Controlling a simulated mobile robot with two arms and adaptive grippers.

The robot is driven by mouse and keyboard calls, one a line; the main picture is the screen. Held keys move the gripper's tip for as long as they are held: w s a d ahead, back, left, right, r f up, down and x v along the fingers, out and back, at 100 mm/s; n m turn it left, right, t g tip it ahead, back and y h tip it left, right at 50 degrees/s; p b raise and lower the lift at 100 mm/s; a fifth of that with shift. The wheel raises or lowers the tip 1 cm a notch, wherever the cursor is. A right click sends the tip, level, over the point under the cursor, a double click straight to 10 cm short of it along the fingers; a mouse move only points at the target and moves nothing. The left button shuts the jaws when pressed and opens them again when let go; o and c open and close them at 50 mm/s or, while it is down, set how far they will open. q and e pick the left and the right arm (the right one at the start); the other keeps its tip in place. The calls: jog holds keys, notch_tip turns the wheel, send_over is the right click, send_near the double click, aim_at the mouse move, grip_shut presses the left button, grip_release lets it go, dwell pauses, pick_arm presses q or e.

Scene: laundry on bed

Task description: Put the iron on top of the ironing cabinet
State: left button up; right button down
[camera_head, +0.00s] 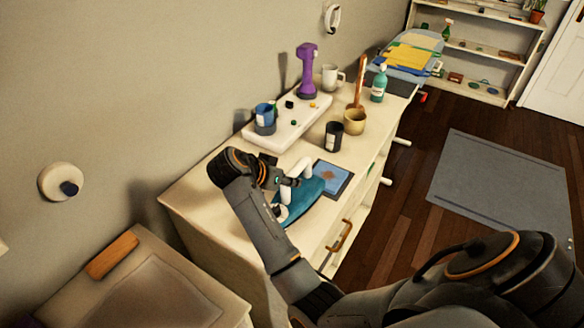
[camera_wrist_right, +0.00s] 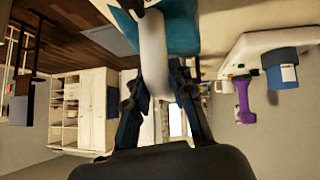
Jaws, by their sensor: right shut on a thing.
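The iron has a blue body (camera_head: 308,198) and a white handle, and it shows over the near part of a cream cabinet top (camera_head: 195,195). My right gripper (camera_head: 283,183) is shut on the iron's white handle. In the right wrist view the white handle (camera_wrist_right: 154,60) lies between the two fingers, with the blue body (camera_wrist_right: 185,30) beyond it. I cannot tell whether the iron's base touches the top. The gripper and handle hide part of the iron. My left gripper is not in view.
A blue picture-like tablet (camera_head: 333,178) lies right beside the iron. Behind it are a black cup (camera_head: 333,136), a tan pot (camera_head: 355,121) and a white raised board (camera_head: 288,132) with a purple object (camera_head: 307,72) and blue cup. A drawer handle (camera_head: 340,236) sticks out in front.

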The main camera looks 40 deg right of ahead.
aim_at(282, 190)
notch_tip(282, 190, down, 3)
jog(key=shift+a+r+p, duration=0.1)
jog(key=shift+r+p, duration=0.1)
jog(key=shift+p, duration=0.5)
jog(key=shift+f, duration=0.25)
jog(key=c, duration=1.1)
grip_release()
jog(key=shift+s+f, duration=0.1)
jog(key=shift+s, duration=0.05)
jog(key=shift+c, duration=0.2)
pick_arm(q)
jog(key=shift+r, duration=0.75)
pick_arm(e)
jog(key=shift+a, duration=0.1)
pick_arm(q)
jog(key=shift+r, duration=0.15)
